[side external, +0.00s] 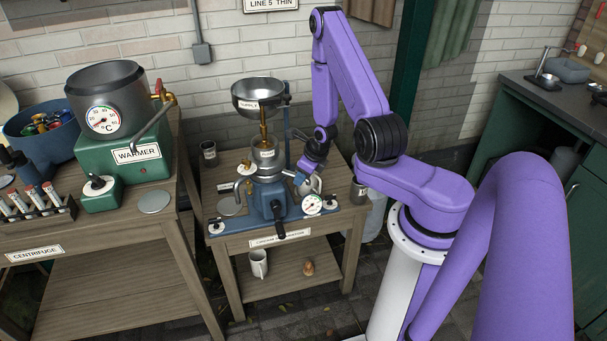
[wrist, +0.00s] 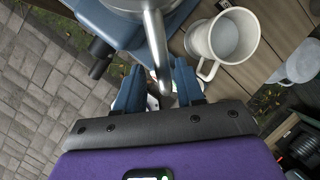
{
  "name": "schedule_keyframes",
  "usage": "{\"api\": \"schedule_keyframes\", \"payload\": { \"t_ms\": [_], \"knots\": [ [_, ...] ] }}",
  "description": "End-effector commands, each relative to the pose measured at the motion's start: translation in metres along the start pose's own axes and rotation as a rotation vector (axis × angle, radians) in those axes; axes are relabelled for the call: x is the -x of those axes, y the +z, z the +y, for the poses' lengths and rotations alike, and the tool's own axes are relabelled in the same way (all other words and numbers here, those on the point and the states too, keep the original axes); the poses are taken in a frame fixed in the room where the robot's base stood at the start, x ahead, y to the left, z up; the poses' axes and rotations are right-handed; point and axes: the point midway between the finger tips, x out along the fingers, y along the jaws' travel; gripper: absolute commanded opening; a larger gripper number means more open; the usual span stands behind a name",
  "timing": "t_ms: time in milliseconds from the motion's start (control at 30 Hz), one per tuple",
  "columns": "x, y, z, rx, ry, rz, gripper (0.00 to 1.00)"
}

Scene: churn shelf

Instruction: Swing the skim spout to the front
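The separator (side external: 268,190) stands on a small wooden table, with a blue base, a steel bowl on top and a dark crank in front. A curved metal spout (wrist: 156,45) reaches from its body in the wrist view. The spout's bent tip lies between the two blue fingers of my gripper (wrist: 160,88), which stand apart with gaps visible beside it. I cannot read a label naming this spout. In the side view my gripper (side external: 302,178) is at the separator's right side, and it largely hides the spout there. Another spout (side external: 238,187) shows on the left side.
A pale mug (wrist: 222,38) stands close to the spout and right finger. A gauge (side external: 312,204) sits at the base's front right. A metal can (side external: 359,192) stands at the table's right edge. The warmer (side external: 122,158) is on the left bench.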

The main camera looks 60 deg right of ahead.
Motion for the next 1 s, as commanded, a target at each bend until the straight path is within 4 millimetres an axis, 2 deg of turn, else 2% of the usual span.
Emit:
{"api": "schedule_keyframes", "payload": {
  "t_ms": [300,467,1000],
  "knots": [
    [0.0,-0.001,-0.001,0.002,0.0,0.002,0.45],
    [0.008,0.0,-0.002,0.002,-0.001,0.0,0.45],
    [0.079,0.0,-0.002,0.002,-0.003,-0.001,0.45]
  ]
}}
